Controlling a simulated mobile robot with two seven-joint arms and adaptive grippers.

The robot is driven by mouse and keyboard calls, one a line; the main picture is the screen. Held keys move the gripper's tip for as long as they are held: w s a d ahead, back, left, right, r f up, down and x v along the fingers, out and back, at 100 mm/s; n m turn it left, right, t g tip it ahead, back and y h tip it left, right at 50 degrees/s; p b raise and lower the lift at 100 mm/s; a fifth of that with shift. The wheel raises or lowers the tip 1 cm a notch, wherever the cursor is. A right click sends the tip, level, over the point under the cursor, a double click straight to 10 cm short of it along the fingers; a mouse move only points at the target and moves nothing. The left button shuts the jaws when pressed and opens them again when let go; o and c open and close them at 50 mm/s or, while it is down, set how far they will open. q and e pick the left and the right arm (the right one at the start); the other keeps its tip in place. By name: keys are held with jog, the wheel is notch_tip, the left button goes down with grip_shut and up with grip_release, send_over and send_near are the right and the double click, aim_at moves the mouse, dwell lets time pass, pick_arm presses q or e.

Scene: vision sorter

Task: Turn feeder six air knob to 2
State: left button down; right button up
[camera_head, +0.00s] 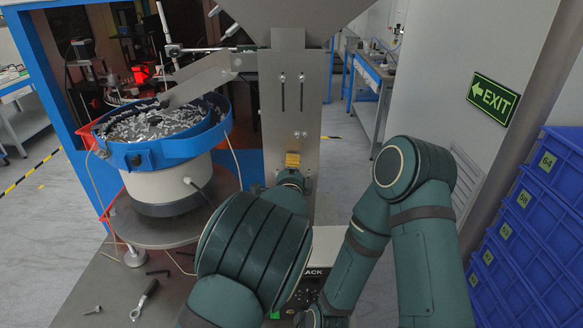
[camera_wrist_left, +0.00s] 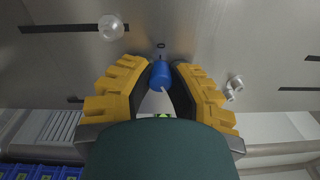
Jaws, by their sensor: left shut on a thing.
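The blue knob (camera_wrist_left: 160,75) stands out from a grey metal panel (camera_wrist_left: 215,50) in the left wrist view. A pale line shows at its lower end. A small dark mark is on the panel just above it; I cannot read it as a number. My left gripper (camera_wrist_left: 160,66) has its yellow, dark-lined fingers on either side of the knob and is shut on it. In the head view my left gripper (camera_head: 292,160) is against the grey column panel (camera_head: 290,110), and the knob is hidden there. My right arm bends down at the right, with its gripper out of view.
A blue-rimmed bowl feeder (camera_head: 165,150) full of small parts stands left of the column. Stacked blue bins (camera_head: 540,220) stand at the right. Clear round fittings (camera_wrist_left: 111,27) sit on the panel. A wrench (camera_head: 145,298) lies at the lower left.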

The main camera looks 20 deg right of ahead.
pick_arm(q)
jog(key=m+b, duration=0.1)
jog(key=m, duration=0.4)
jog(key=shift+r, duration=0.1)
jog(key=shift+m, duration=0.3)
dwell(0.4)
jog(key=c, duration=0.8)
grip_release()
jog(key=shift+w, duration=0.1)
jog(key=shift+c, duration=0.2)
jog(key=v, duration=1.2)
jog(key=shift+r, duration=0.15)
